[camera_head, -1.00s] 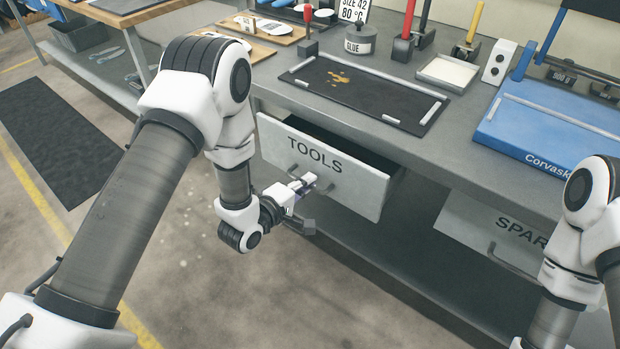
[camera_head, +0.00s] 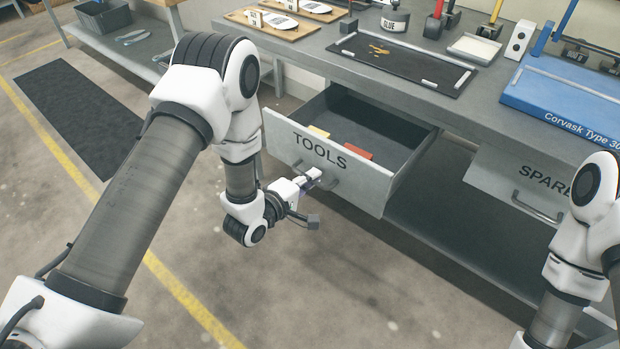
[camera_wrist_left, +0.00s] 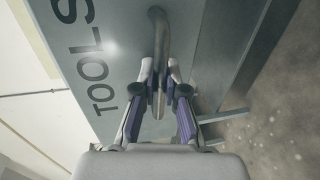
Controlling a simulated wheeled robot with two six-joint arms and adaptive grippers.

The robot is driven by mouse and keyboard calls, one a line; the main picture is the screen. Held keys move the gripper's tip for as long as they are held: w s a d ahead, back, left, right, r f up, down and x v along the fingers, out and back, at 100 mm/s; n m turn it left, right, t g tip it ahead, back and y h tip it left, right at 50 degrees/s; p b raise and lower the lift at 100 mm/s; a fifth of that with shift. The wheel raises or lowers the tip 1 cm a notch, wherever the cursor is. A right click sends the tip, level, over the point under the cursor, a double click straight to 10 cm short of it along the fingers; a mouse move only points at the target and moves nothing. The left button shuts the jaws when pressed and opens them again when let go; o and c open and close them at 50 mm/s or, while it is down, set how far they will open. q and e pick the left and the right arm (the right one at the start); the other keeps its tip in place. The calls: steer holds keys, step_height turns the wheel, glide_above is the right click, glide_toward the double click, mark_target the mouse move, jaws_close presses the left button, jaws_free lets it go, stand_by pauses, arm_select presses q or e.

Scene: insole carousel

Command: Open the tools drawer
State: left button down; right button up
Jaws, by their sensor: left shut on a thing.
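The tools drawer (camera_head: 352,188) stands pulled out from under the bench, its front lettered TOOLS. A red item (camera_head: 358,153) and a yellowish item (camera_head: 318,132) lie inside it. My left gripper (camera_head: 314,178) is shut on the drawer's handle at the front face. In the left wrist view the gripper's fingers (camera_wrist_left: 160,95) close around the grey bar handle (camera_wrist_left: 158,40), beside the lettering. My right arm shows at the right edge, but its gripper is out of view.
The SPARE drawer (camera_head: 520,185) to the right is shut or nearly so. The bench top (camera_head: 470,105) holds a dark mat (camera_head: 400,65), a glue pot (camera_head: 395,20) and a blue press (camera_head: 570,100). The floor (camera_head: 330,290) in front of the drawer is clear.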

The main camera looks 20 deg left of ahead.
arm_select(q)
steer(key=c, duration=1.2)
jaws_free()
steer(key=v, duration=1.2)
